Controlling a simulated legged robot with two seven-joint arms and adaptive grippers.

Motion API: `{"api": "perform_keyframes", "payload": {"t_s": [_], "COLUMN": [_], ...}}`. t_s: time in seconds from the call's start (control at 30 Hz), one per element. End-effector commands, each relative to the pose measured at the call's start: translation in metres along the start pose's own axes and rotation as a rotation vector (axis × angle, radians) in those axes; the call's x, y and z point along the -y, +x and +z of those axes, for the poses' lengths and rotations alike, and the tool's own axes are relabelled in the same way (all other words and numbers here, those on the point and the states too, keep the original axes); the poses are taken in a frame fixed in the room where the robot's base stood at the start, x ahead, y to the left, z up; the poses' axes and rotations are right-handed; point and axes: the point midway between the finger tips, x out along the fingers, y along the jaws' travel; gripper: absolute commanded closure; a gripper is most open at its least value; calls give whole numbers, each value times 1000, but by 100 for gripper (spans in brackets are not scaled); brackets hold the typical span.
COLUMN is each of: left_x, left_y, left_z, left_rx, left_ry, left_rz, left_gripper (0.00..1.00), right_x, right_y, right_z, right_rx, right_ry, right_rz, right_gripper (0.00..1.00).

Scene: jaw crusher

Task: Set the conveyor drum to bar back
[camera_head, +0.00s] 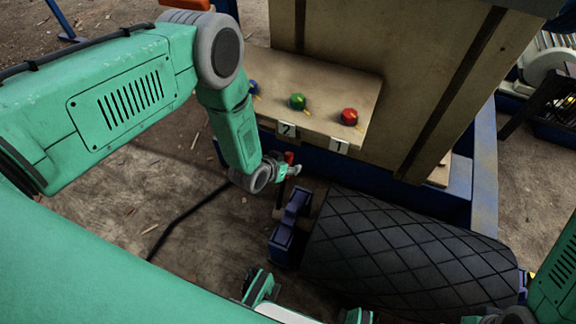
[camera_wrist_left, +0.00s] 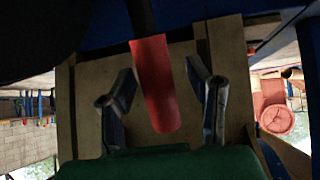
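The conveyor drum (camera_head: 395,250) is a dark roller with a diamond pattern, low at the right of the head view. A bar with a red handle (camera_head: 289,157) stands near its left end. In the left wrist view the red handle (camera_wrist_left: 155,85) lies between the two fingers, with a gap on each side. My left gripper (camera_head: 285,170) is open around the handle; its fingers also show in the left wrist view (camera_wrist_left: 162,75). Part of my right arm (camera_head: 556,280) shows at the lower right edge; I cannot make out its gripper.
A beige panel (camera_head: 330,85) with blue, green and red knobs (camera_head: 349,117) stands behind the bar, with labels 2 and 1 on its front. A blue frame (camera_head: 485,170) runs behind the drum. Bare dirt ground (camera_head: 140,210) lies to the left, with a dark cable on it.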

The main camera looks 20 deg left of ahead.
Motion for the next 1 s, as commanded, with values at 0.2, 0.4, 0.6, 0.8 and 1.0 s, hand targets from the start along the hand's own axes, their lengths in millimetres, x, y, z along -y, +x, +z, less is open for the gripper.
{"api": "perform_keyframes", "payload": {"t_s": [0.2, 0.4, 0.6, 0.8, 1.0], "left_x": [-1, -2, -1, 0, 0], "left_y": [-1, -14, -52, -91, -114], "left_z": [3, 3, 3, 2, 2], "left_rx": [5, 7, 9, 8, 6], "left_ry": [-1, 0, -1, -2, -1], "left_rz": [2, 3, 2, 1, 2], "left_gripper": [56, 56, 56, 56, 56], "right_x": [0, 0, 0, 0, 0], "right_y": [0, -1, -1, -1, -1], "right_z": [0, 1, 1, 1, 1], "right_rx": [0, -3, -3, -3, -3], "right_ry": [0, 0, 0, 0, 0], "right_rz": [0, 0, 0, 0, 0], "right_gripper": [60, 60, 60, 60, 60]}}
